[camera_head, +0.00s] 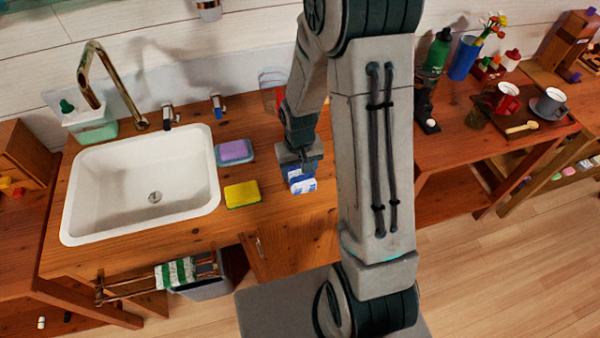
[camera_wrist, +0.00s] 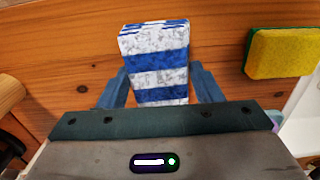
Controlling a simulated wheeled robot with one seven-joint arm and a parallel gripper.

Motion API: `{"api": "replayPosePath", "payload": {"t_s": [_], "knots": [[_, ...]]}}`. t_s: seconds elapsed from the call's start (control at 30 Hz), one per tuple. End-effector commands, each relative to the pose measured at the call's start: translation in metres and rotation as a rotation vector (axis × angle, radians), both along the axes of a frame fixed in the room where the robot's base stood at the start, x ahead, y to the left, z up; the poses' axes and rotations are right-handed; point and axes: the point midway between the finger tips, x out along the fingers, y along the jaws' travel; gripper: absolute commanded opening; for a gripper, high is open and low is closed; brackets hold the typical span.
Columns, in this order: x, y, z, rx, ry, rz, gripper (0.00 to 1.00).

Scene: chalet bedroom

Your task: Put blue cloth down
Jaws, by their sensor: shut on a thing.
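The blue cloth (camera_wrist: 158,62) is a folded cloth with blue and white stripes. My gripper (camera_wrist: 160,88) is shut on it, with one blue-grey finger at each side of the cloth in the wrist view. In the head view the cloth (camera_head: 301,180) shows just below my gripper (camera_head: 297,166), over the wooden counter (camera_head: 270,215) to the right of the sink. I cannot tell whether the cloth touches the counter. Its far end is clear of the fingers; its near end is hidden by my gripper.
A yellow and green sponge (camera_head: 242,194) and a purple sponge on a dish (camera_head: 235,151) lie left of the cloth. The white sink (camera_head: 140,185) is farther left. A clear container with red (camera_head: 272,90) stands behind. A green-striped towel (camera_head: 175,273) hangs below the counter.

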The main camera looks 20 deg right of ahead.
Motion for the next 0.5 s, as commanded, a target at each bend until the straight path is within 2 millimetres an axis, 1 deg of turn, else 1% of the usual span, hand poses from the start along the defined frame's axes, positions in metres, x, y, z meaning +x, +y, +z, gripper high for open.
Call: {"api": "replayPosePath", "payload": {"t_s": [0.1,0.2,0.5], "knots": [[-0.001,0.000,-0.014,0.000,0.004,0.002,0.34],[-0.001,0.000,-0.021,0.000,0.003,0.002,0.34],[0.000,0.000,-0.023,0.000,0.000,0.002,0.34]]}}
